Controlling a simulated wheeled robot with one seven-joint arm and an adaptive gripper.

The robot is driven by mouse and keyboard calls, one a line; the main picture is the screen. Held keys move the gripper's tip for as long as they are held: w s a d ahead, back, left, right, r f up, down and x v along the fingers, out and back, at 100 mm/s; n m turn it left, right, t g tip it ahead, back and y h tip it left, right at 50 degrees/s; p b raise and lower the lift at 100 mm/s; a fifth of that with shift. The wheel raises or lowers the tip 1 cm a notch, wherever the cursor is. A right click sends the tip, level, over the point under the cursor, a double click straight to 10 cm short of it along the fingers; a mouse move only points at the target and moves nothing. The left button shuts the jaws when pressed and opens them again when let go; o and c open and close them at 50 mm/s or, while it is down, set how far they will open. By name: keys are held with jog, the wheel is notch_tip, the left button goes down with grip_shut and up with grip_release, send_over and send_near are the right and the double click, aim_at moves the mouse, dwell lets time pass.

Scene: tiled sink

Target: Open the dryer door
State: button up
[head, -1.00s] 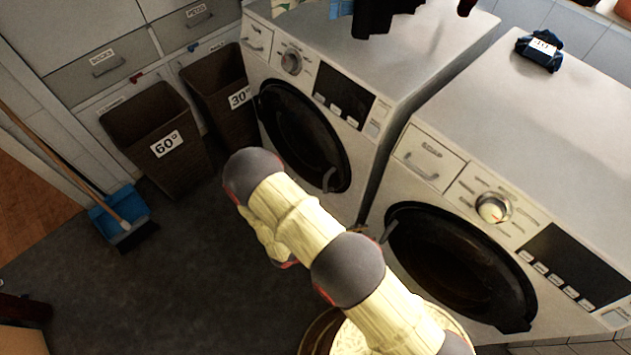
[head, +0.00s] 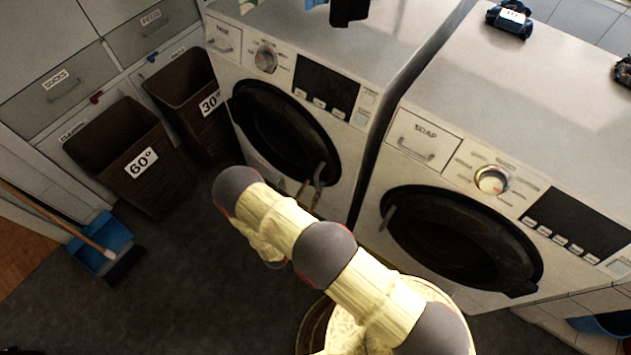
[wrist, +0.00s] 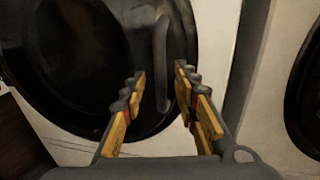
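The left machine (head: 345,172) has a round black door (head: 275,125), which looks shut; its drawer label is too small to read surely. The right machine's drawer is marked SOAP, so I take the left one as the dryer. The door's upright grey handle (head: 319,174) is at the door's right edge; it also shows in the wrist view (wrist: 160,55). My gripper (wrist: 161,85) is open, with its yellow-padded fingers spread to either side of the handle's line. Whether the handle is between the pads or just beyond them is unclear. In the head view my arm mostly hides the gripper.
The SOAP machine (head: 445,160) stands close on the right, with a narrow gap between. Two dark baskets, marked 60° (head: 150,180) and 30° (head: 190,95), stand left of the dryer. A blue dustpan (head: 100,250) lies farther left. The floor between is clear.

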aim_at(315, 183)
jog(key=shift+b+x, duration=0.45)
jog(key=shift+x, duration=1.6)
jog(key=shift+c, duration=0.2)
grip_shut()
